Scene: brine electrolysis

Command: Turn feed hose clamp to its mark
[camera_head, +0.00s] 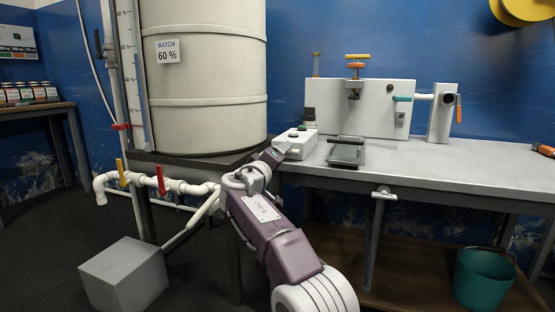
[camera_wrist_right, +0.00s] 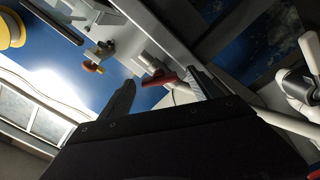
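The feed hose clamp cannot be told for sure among several coloured handles. In the head view, a red handle (camera_head: 120,126) sits on the upright white pipe left of the tank. A yellow handle (camera_head: 121,172) and another red handle (camera_head: 161,180) sit on the low white pipework. The one visible arm reaches up from the bottom, seemingly my right, its gripper (camera_head: 277,153) by the white control box (camera_head: 296,143). In the right wrist view, my right gripper (camera_wrist_right: 160,95) has its fingers apart. A red lever (camera_wrist_right: 160,78) shows between them; contact cannot be told. My left gripper is out of view.
A white panel (camera_head: 340,108) with orange and teal handles stands on the grey bench (camera_head: 440,165). The big tank (camera_head: 208,115) is left of it. A grey block (camera_head: 124,275) and a teal bucket (camera_head: 484,280) are low down. The bench's right side is mostly clear.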

